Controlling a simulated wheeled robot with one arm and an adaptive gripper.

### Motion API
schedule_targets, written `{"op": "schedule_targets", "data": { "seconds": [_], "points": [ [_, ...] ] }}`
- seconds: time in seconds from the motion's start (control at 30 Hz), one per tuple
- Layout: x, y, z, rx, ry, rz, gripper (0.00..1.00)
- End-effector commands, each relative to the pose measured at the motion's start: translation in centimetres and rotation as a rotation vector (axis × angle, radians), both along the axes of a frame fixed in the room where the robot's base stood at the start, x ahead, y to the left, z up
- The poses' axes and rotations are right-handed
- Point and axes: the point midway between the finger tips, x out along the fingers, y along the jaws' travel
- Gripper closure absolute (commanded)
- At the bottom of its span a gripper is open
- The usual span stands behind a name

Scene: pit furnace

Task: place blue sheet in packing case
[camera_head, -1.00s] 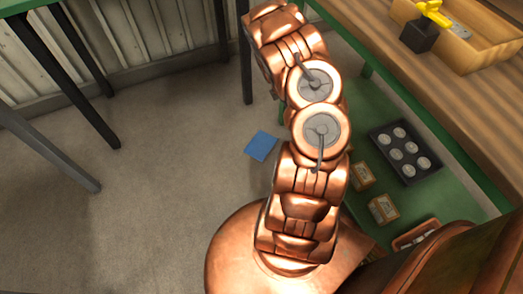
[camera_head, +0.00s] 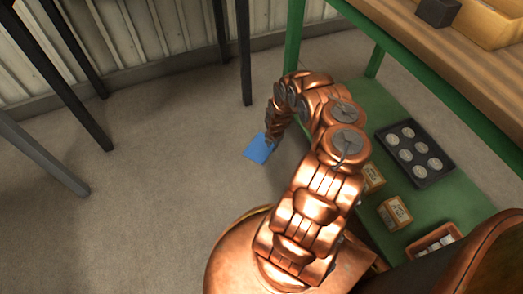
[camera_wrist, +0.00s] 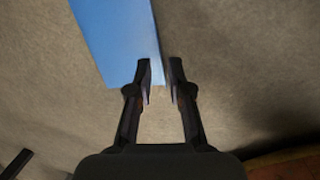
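The wooden bench (camera_head: 440,60) has green legs and a green lower shelf (camera_head: 455,205). On the shelf are a dark tray (camera_head: 416,152) of round pieces and small boxes (camera_head: 394,212). A dark block (camera_head: 438,12) stands beside the wooden box. Dark legs stand at left; the floor between is clear.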

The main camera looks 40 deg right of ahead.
Motion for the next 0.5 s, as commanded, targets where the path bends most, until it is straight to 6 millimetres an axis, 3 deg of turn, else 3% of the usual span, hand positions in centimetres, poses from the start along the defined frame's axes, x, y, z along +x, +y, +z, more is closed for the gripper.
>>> {"op": "schedule_targets", "data": {
  "seconds": [0.1, 0.5],
  "points": [
    [0.2, 0.0, -1.5, 0.001, 0.001, -0.001, 0.81],
    [0.6, 0.0, -3.6, 0.001, 0.002, 0.0, 0.81]
  ]
}}
